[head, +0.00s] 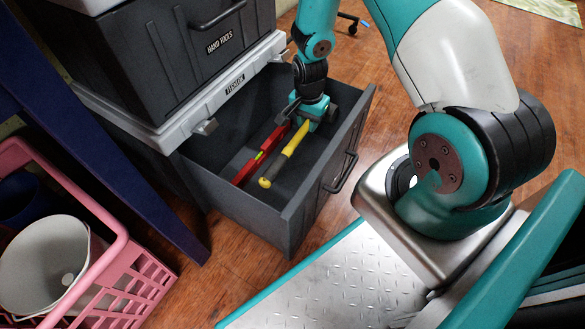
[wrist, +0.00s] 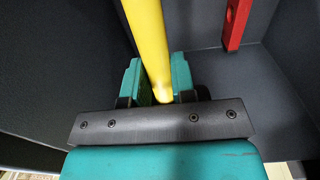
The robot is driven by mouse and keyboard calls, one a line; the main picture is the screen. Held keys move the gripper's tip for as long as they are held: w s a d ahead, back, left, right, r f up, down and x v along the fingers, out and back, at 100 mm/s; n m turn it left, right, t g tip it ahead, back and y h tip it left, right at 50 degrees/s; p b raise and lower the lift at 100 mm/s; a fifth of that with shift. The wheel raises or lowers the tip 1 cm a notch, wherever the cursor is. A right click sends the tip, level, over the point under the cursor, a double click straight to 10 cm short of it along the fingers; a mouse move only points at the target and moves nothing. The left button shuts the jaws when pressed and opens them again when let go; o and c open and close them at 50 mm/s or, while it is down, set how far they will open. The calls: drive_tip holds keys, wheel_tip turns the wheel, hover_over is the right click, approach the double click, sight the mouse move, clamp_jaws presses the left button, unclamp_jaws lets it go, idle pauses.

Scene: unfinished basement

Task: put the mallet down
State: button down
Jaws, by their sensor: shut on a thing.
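The mallet shows as a yellow handle (head: 290,148) inside the open grey drawer (head: 310,195), its rounded yellow end toward the drawer's near left part. I cannot make out the mallet's head. My gripper (head: 306,118) is down in the drawer and shut on the handle. In the wrist view the yellow handle (wrist: 148,40) runs up between the two teal fingers of my gripper (wrist: 156,80). I cannot tell whether the mallet touches the drawer floor.
A red level (head: 260,155) lies in the drawer just left of the mallet; it also shows in the wrist view (wrist: 235,22). Drawer walls close around my gripper. A tool chest (head: 175,60) stands above. A pink crate (head: 125,275) with a white bucket (head: 45,262) is at lower left.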

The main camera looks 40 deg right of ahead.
sight(306, 165)
wheel_tip(306, 165, down, 18)
drive_tip(key=b, duration=1)
drive_tip(key=shift+r, duration=0.4)
drive_tip(key=c, duration=0.9)
unclamp_jaws()
drive_tip(key=shift+c, duration=0.2)
